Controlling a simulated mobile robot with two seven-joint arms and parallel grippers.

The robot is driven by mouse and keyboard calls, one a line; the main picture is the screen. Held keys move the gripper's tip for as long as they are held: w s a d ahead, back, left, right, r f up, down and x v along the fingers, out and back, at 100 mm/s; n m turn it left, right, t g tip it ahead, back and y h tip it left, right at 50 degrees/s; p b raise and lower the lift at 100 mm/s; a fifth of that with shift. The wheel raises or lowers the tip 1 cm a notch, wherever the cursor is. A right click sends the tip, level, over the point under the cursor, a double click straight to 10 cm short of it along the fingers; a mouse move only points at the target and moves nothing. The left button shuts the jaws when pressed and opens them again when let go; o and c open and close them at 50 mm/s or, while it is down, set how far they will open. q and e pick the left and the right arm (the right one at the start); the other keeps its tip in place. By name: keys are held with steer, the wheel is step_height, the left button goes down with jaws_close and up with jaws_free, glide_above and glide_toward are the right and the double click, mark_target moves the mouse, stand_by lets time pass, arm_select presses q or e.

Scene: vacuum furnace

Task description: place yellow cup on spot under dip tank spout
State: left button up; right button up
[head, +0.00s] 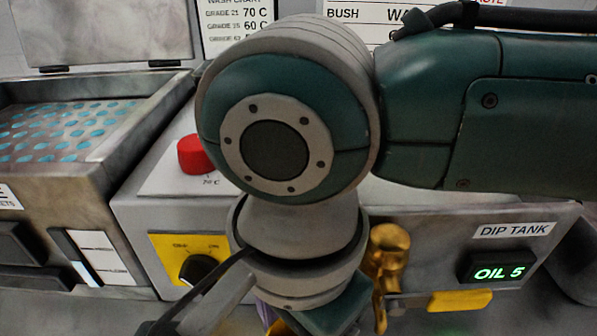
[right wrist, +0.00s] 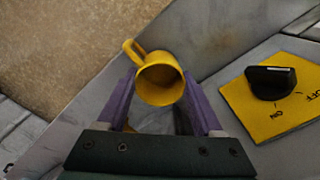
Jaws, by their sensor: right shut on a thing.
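The yellow cup (right wrist: 162,82) is between the purple fingers of my right gripper (right wrist: 159,92) in the right wrist view. The gripper is shut on it. The cup's mouth faces the camera and its handle points to the upper left. In the head view my right arm hides most of the gripper and cup. The brass dip tank spout (head: 388,262) shows just right of my right wrist. The spot under the spout is not visible. My left gripper is not clearly in view.
A yellow lever (head: 460,300) sits beside the spout, below the "OIL 5" display (head: 497,271). A black knob (head: 200,270) on a yellow plate (head: 165,248) and a red button (head: 194,155) are to the left. A metal basin with blue holes (head: 65,130) stands at far left.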

step_height(320, 180, up, 18)
steer(key=p, duration=0.3)
steer(key=w+d+r+n+p, duration=0.25)
steer(key=d+r+n, duration=0.25)
steer(key=d+r, duration=0.3)
steer(key=w+d+r+n+p, duration=0.2)
steer(key=d+r+n+p, duration=0.3)
steer(key=d, duration=0.5)
arm_select(q)
step_height(320, 180, up, 48)
steer(key=p, duration=3.7)
steer(key=shift+f, duration=0.2)
arm_select(e)
steer(key=s+r, duration=0.3)
steer(key=r, duration=1.5)
steer(key=s+a+r+m, duration=0.1)
steer(key=s+r, duration=0.1)
steer(key=r, duration=1.6)
steer(key=shift+s, duration=0.4)
arm_select(q)
steer(key=shift+d+f, duration=0.1)
arm_select(e)
steer(key=shift+f, duration=0.15)
